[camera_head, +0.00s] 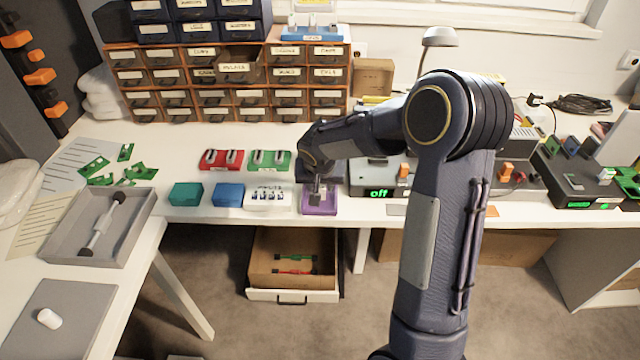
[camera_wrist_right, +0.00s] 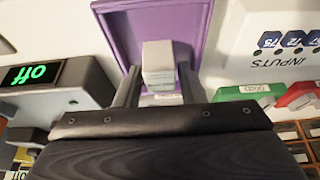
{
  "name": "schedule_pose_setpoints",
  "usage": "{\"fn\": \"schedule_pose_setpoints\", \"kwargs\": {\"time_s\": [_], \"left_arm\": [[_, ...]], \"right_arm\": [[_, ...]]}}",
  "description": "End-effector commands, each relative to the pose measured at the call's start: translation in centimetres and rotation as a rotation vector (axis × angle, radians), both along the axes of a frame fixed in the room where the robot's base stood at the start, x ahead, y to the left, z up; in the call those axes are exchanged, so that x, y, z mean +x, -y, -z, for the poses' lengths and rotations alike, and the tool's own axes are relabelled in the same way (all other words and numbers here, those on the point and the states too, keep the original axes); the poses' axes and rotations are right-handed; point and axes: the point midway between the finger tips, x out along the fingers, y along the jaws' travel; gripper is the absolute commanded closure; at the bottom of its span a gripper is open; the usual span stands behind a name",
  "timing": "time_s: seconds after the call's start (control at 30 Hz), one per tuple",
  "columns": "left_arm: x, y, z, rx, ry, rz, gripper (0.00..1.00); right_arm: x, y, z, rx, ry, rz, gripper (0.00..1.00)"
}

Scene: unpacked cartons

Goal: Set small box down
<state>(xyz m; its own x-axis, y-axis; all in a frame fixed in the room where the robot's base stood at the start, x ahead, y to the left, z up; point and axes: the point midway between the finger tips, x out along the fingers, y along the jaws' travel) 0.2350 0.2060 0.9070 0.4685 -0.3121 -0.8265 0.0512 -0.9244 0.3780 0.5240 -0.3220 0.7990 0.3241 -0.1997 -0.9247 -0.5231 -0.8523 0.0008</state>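The small box (camera_wrist_right: 158,62), pale grey-white, sits between the two fingers of my right gripper (camera_wrist_right: 159,72) in the right wrist view. The fingers lie close along its two sides and appear shut on it. Behind it is a purple tray (camera_wrist_right: 118,32), which also shows in the head view (camera_head: 320,208) near the table's front edge. My right gripper (camera_head: 317,190) points down over this tray in the head view. The box is hardly visible there, and I cannot tell whether its underside touches the tray. My left gripper is not in view.
Left of the purple tray stand a white INPUTS block (camera_head: 268,203), a blue box (camera_head: 229,195) and a teal box (camera_head: 186,194). Red (camera_head: 221,160) and green (camera_head: 269,160) holders stand behind. A device reading "off" (camera_head: 377,192) is close on the right. An open drawer (camera_head: 293,296) lies below.

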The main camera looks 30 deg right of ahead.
Motion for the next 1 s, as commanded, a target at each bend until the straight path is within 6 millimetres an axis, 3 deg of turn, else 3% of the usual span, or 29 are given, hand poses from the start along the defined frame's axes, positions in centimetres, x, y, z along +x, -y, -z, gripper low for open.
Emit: {"fn": "schedule_pose_setpoints", "kwargs": {"time_s": [0.4, 0.73, 0.87, 1.0], "left_arm": [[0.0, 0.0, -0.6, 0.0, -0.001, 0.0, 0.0], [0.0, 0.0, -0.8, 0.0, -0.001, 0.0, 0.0], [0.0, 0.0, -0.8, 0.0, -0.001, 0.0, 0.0], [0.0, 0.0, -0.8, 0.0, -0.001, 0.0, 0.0]], "right_arm": [[-2.7, -1.7, -8.0, 0.0, 0.007, -0.001, 0.64], [-4.8, -2.4, -11.3, 0.016, 0.003, -0.011, 0.64], [-9.3, -2.8, -12.6, 0.085, 0.004, -0.067, 0.64], [-16.8, -4.7, -13.5, 0.195, 0.029, -0.188, 0.64]]}}
